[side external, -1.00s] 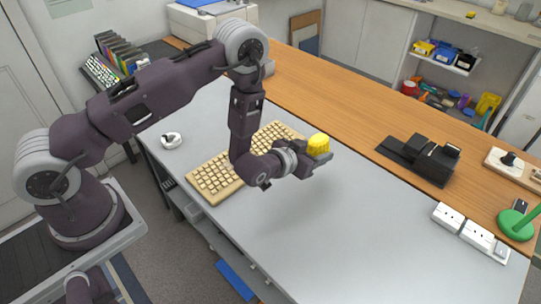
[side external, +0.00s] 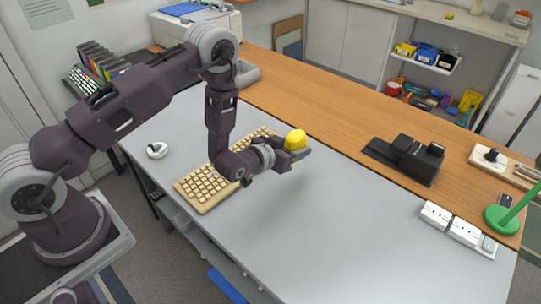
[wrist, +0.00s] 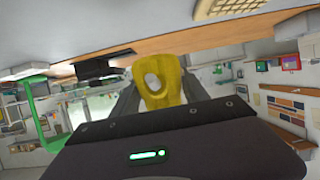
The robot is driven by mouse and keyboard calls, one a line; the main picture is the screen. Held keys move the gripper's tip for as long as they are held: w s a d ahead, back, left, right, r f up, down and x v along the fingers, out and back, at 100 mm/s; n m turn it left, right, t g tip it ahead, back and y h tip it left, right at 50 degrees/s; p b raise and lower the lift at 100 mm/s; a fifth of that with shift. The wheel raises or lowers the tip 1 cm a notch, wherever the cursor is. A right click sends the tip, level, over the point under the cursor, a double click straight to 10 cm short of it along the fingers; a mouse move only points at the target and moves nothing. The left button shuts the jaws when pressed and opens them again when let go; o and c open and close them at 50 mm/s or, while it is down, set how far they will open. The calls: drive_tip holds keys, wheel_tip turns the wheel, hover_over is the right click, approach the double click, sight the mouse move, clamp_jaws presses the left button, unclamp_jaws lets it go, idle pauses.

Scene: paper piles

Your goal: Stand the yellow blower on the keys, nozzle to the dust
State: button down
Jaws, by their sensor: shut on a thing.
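The yellow blower (side external: 295,140) is held between the fingers of my gripper (side external: 303,153), above the grey table just right of the keyboard. The beige keyboard (side external: 205,188) lies on the grey table, partly hidden behind my forearm and wrist. A corner of the keyboard (wrist: 215,9) shows at the top of the wrist view. I cannot see dust on the keys.
The grey table (side external: 330,220) has wide free room at front and right. A white mouse-like object (side external: 157,150) lies left of the keyboard. A black device (side external: 408,158) stands on the wooden bench behind. White sockets (side external: 450,222) and a green lamp (side external: 503,218) are at right.

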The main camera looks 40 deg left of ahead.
drive_tip(key=s+a+y, duration=0.1)
drive_tip(key=a, duration=1.6)
drive_tip(key=shift+a+r+n, duration=0.2)
drive_tip(key=shift+a+n, duration=0.05)
drive_tip(key=shift+n, duration=0.15)
drive_tip(key=shift+f, duration=3.4)
drive_tip(key=shift+f, duration=0.6)
drive_tip(key=shift+c, duration=2.4)
unclamp_jaws()
